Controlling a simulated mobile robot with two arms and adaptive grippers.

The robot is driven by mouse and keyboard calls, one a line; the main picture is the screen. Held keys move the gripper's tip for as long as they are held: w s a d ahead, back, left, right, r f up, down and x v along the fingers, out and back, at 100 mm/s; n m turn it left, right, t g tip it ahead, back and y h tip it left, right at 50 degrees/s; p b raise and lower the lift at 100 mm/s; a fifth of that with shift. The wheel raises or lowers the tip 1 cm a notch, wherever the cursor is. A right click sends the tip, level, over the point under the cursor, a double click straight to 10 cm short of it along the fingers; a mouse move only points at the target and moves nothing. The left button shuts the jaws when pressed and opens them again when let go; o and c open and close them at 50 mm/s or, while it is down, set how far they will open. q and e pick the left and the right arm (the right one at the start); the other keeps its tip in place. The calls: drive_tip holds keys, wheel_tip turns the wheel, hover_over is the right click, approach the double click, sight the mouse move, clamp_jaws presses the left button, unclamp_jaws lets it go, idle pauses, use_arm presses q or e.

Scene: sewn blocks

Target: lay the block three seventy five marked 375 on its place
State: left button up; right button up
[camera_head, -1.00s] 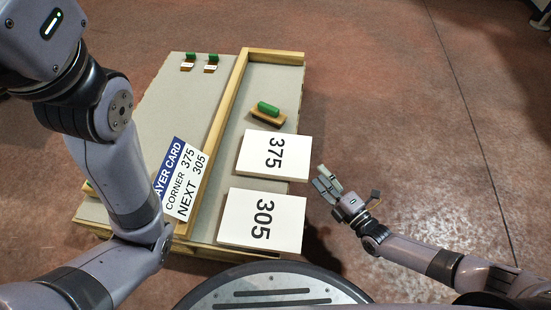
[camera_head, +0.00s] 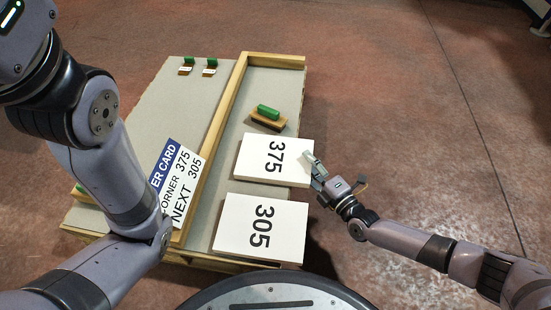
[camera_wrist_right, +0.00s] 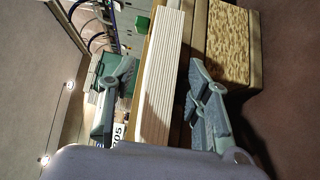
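The white block marked 375 (camera_head: 262,171) lies flat on the grey board, right of the wooden bar. My right gripper (camera_head: 312,163) is at its right edge in the head view. In the right wrist view, the gripper (camera_wrist_right: 162,72) is open, with one finger on each side of the block's pale ribbed edge (camera_wrist_right: 160,85). I cannot tell whether the fingers touch it. A card (camera_head: 178,185) left of the bar reads "CORNER 375" and "NEXT 305", its left part hidden by my left arm. My left gripper is not in view.
A white block marked 305 (camera_head: 235,240) lies nearer, just below the 375 block. A green-handled wooden tool (camera_head: 268,118) sits above the 375 block. The wooden bars (camera_head: 222,118) form a raised corner.

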clamp_jaws()
idle(0.3)
idle(0.3)
drive_tip(key=shift+r, duration=0.1)
